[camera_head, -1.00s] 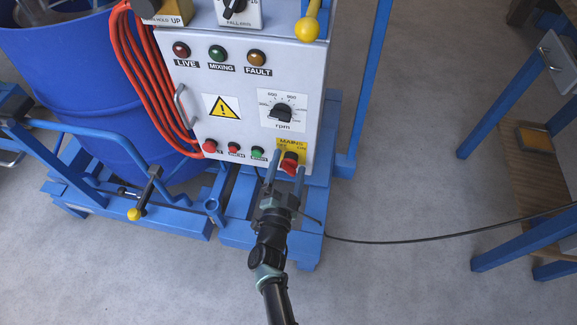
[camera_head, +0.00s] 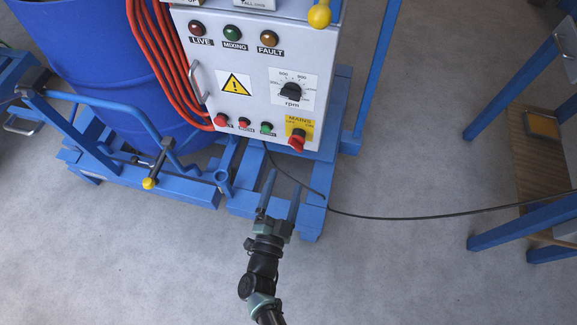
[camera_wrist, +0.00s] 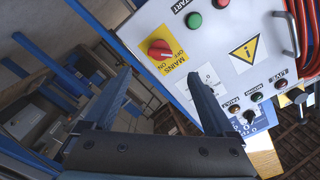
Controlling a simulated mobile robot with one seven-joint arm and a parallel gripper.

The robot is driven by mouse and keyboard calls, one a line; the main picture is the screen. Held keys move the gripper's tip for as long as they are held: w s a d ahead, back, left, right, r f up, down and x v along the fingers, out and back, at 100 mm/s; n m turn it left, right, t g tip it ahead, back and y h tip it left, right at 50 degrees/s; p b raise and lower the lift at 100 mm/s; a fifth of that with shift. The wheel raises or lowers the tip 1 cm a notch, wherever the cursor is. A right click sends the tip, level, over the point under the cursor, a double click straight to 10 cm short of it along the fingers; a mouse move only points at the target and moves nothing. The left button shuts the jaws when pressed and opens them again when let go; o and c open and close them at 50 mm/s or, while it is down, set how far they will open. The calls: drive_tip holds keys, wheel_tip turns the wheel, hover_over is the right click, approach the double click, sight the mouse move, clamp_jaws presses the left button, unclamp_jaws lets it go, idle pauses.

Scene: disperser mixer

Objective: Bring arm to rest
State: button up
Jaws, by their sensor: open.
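My gripper (camera_head: 281,193) is open and empty in the head view, its two blue-grey fingers pointing up toward the control box. It is below the grey control box (camera_head: 213,92), apart from the red mains switch (camera_head: 297,139) on its yellow plate. In the wrist view my gripper (camera_wrist: 160,95) shows its two spread fingers with nothing between them. There the red mains switch (camera_wrist: 159,49) lies beyond the fingers, on the tilted panel. My arm reaches up from the bottom edge of the head view.
A blue drum (camera_head: 125,75) stands behind the blue machine frame (camera_head: 335,125). Orange hoses (camera_head: 170,60) hang at the box's left side. A black cable (camera_head: 420,217) runs right toward a blue-legged table (camera_head: 530,225). The grey floor (camera_head: 400,280) at lower right is clear.

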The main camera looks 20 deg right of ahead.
drive_tip(key=shift+s+a, duration=0.2)
drive_tip(key=shift+s, duration=0.1)
idle(0.4)
